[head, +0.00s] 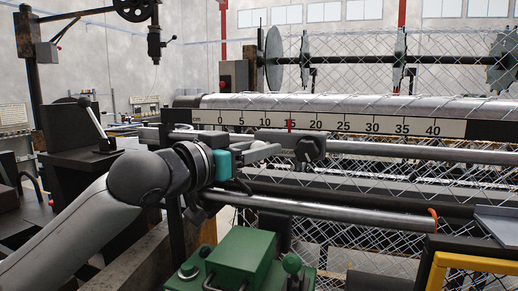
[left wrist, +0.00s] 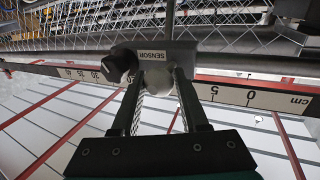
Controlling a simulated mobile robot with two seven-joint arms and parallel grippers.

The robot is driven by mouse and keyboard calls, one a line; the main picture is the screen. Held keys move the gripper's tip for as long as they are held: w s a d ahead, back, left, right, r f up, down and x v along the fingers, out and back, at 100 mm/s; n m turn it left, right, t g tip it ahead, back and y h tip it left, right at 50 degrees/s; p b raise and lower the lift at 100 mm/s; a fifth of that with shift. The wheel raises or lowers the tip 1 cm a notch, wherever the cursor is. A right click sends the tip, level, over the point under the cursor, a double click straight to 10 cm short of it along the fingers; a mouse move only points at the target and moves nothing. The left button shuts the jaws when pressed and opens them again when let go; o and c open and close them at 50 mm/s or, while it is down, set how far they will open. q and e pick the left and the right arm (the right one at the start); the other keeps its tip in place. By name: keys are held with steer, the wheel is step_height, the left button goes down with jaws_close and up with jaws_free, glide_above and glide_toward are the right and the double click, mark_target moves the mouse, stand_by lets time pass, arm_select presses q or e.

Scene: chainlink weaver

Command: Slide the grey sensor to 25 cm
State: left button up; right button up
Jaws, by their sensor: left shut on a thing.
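The grey sensor (head: 290,137) sits on the rail under the cm scale (head: 350,124) in the head view. Its red pointer (head: 289,126) stands at about the 15 mark, left of the 25 mark. A dark knob (head: 312,147) is on its right side. My left gripper (head: 268,151) reaches in from the left and is shut on the sensor. In the left wrist view, the sensor (left wrist: 152,54), labelled SENSOR, is between the fingertips of my left gripper (left wrist: 160,80), partly hidden by them. My right gripper is not in view.
Wire mesh (head: 440,170) hangs below and behind the rail. A long metal bar (head: 330,213) runs in front, below the sensor. A green machine housing (head: 245,262) stands in the foreground, and a yellow frame (head: 470,262) at lower right. The scale's front is clear right of the sensor.

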arm_select(q)
steer(key=shift+d, duration=0.1)
jaws_close()
steer(key=shift+s+d, duration=0.1)
steer(key=shift+s, duration=0.05)
stand_by(0.6)
